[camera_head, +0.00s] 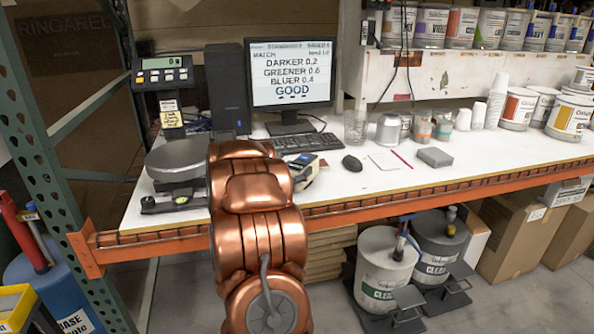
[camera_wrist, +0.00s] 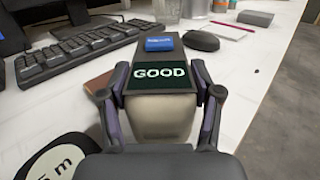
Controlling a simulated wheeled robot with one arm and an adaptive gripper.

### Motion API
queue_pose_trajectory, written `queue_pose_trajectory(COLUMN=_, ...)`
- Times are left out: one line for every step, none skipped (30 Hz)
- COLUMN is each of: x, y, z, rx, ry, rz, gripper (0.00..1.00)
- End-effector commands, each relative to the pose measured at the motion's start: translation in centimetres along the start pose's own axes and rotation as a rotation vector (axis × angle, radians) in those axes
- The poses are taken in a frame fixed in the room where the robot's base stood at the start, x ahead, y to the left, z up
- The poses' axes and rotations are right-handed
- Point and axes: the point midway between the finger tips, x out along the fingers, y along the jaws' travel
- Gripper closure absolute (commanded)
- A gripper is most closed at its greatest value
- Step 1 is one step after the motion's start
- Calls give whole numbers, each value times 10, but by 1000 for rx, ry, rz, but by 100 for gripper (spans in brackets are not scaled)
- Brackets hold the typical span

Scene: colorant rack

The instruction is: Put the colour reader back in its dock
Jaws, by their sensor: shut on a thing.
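The colour reader (camera_wrist: 160,76) is in my gripper (camera_wrist: 162,102). It has a dark screen reading GOOD, a blue patch near its far end and a beige near end. My fingers are shut on its two sides. In the head view the reader (camera_head: 304,163) shows partly past my copper arm, over the bench near the keyboard; my gripper is mostly hidden there. I cannot tell whether the reader touches the bench. A flat grey block (camera_head: 435,157) lies on the bench to the right, also in the wrist view (camera_wrist: 255,18); I cannot tell whether it is the dock.
Near the reader are the keyboard (camera_head: 302,142), mouse (camera_head: 352,163), white card (camera_head: 386,161) and red pencil (camera_head: 402,159). A monitor (camera_head: 291,75) stands behind, a scale (camera_head: 177,160) to the left. Cups and cans line the back. The bench front edge (camera_head: 420,187) is near.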

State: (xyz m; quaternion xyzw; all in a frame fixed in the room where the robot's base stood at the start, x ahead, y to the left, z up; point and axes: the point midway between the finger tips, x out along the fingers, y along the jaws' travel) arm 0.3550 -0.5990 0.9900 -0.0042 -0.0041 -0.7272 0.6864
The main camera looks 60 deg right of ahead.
Motion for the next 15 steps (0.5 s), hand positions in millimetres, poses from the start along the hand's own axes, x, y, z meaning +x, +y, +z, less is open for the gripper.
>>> queue_pose_trajectory(x=0, y=0, z=-1, rx=0, ry=-4, rz=1, gripper=100)
queue_pose_trajectory(x=0, y=0, z=-1, rx=0, ry=-2, rz=0, gripper=34)
queue_pose_trajectory(x=0, y=0, z=0, rx=1, ry=-2, rz=0, gripper=30)
queue_pose_trajectory(x=0, y=0, z=0, rx=1, ry=-2, rz=0, gripper=27)
queue_pose_trajectory(x=0, y=0, z=0, rx=1, ry=-2, rz=0, gripper=24)
queue_pose_trajectory(x=0, y=0, z=0, rx=1, ry=-2, rz=0, gripper=19)
queue_pose_trajectory(x=0, y=0, z=0, rx=1, ry=-2, rz=0, gripper=16)
queue_pose_trajectory(x=0, y=0, z=0, rx=1, ry=-1, rz=0, gripper=13)
queue_pose_trajectory(x=0, y=0, z=0, rx=0, ry=-1, rz=0, gripper=10)
queue_pose_trajectory(x=0, y=0, z=0, rx=0, ry=-1, rz=0, gripper=10)
queue_pose_trajectory(x=0, y=0, z=0, rx=0, ry=-1, rz=0, gripper=10)
queue_pose_trajectory(x=0, y=0, z=-1, rx=0, ry=-1, rz=0, gripper=10)
queue_pose_trajectory(x=0, y=0, z=-1, rx=0, ry=-1, rz=0, gripper=10)
queue_pose_trajectory(x=0, y=0, z=-1, rx=1, ry=-1, rz=0, gripper=10)
queue_pose_trajectory(x=0, y=0, z=-1, rx=1, ry=-1, rz=0, gripper=10)
